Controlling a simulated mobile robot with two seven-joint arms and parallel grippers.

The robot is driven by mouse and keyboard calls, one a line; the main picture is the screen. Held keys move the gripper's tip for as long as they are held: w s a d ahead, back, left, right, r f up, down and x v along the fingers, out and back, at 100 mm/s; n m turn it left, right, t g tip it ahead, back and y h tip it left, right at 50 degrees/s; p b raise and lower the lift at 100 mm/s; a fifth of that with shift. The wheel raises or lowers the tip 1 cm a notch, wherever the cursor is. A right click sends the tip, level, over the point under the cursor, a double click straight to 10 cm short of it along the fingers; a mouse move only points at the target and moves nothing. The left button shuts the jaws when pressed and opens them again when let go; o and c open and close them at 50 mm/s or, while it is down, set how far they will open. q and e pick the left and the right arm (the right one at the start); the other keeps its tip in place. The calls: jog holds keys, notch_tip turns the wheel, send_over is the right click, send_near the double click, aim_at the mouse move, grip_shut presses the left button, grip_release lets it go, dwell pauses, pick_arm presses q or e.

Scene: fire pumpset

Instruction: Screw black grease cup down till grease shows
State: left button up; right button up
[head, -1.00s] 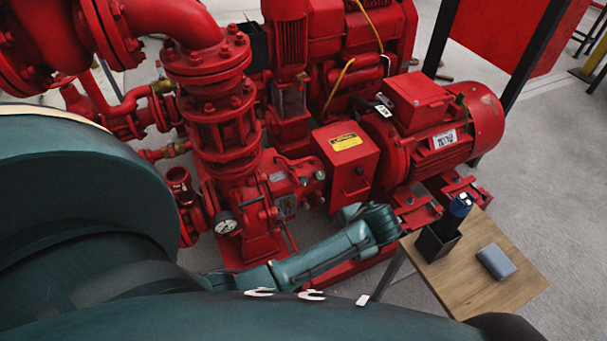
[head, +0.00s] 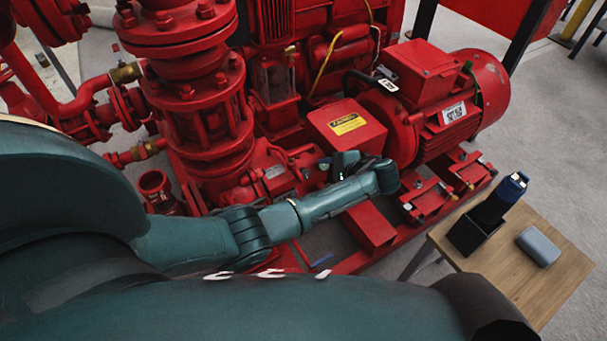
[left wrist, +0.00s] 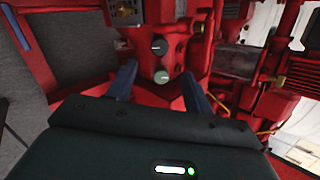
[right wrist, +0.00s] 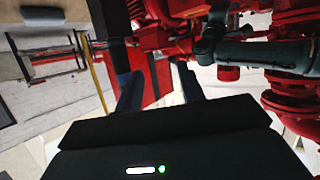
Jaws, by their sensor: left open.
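The black grease cup (left wrist: 158,47) is a small dark round knob on the red pump housing in the left wrist view. A grey-green round cup (left wrist: 162,77) sits just below it in that picture. My left gripper (left wrist: 158,72) is open, its two fingers spread to either side in front of these cups, touching neither as far as I can tell. In the head view my left gripper (head: 345,163) is at the pump housing, and the cups cannot be made out there. My right gripper (right wrist: 160,78) is open and empty in the right wrist view, away from the cups.
A red box with a yellow label (head: 348,124) stands close behind my left gripper. The red motor (head: 442,100) is to its right. A wooden table (head: 520,275) at right holds a black holder (head: 470,237) with a blue-topped device (head: 505,196) and a grey case (head: 539,246).

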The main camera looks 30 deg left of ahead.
aim_at(306, 174)
pick_arm(q)
jog(key=b+x, duration=0.4)
jog(key=x, duration=0.6)
jog(key=shift+f, duration=0.15)
jog(key=shift+w+a+f+b, duration=0.2)
jog(key=shift+a+f+b, duration=0.15)
jog(key=shift+a, duration=0.25)
pick_arm(e)
jog(key=shift+w+a+n+t+y, duration=0.3)
jog(key=shift+a+n+t+y, duration=0.15)
jog(key=shift+t, duration=0.4)
jog(key=shift+w+a+n+t+y, duration=0.3)
jog(key=shift+t+y, duration=0.25)
jog(key=shift+t, duration=0.3)
jog(key=shift+d, duration=0.1)
pick_arm(q)
jog(key=c, duration=1)
jog(key=shift+m+p, duration=0.3)
jog(key=shift+p, duration=0.05)
